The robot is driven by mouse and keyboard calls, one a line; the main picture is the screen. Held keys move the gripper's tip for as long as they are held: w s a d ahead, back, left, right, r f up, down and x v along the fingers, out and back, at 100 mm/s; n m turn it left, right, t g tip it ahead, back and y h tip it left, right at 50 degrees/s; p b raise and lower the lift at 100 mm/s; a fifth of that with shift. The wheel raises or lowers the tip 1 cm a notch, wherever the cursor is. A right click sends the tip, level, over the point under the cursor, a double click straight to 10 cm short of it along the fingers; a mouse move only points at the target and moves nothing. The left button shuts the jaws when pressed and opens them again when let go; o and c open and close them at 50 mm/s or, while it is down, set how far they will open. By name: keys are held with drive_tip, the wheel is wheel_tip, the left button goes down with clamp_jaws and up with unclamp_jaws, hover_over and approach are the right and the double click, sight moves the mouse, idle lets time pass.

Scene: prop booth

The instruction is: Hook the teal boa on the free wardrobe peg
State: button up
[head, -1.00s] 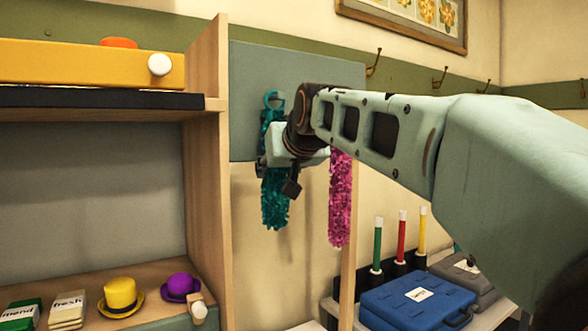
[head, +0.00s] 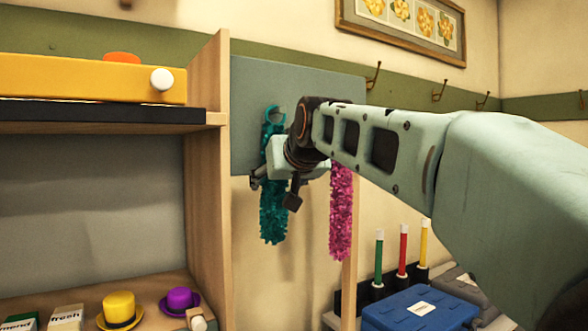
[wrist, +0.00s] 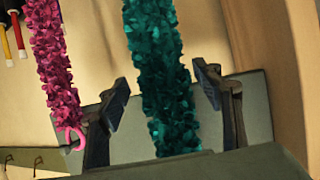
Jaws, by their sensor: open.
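The teal boa (head: 272,215) hangs upright in front of the grey wardrobe panel (head: 315,85), with its loop at the top by a small pale peg. The arm hides part of the boa's middle, and I cannot tell exactly how the loop sits on the peg. My gripper (wrist: 162,84) is open, with one finger on each side of the teal boa (wrist: 160,60) in the wrist view and gaps showing beside it. A pink boa (head: 341,215) hangs to the right, its top hidden by my arm. Its pink hook (wrist: 75,138) shows in the wrist view.
A wooden upright (head: 208,170) stands close on the left, beside shelves with a yellow hat (head: 119,306) and a purple hat (head: 180,299). A blue case (head: 418,308) and coloured sticks stand lower right. Wall hooks (head: 438,90) line the back.

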wheel_tip(320, 180, up, 10)
drive_tip(key=shift+f, duration=0.15)
idle(0.4)
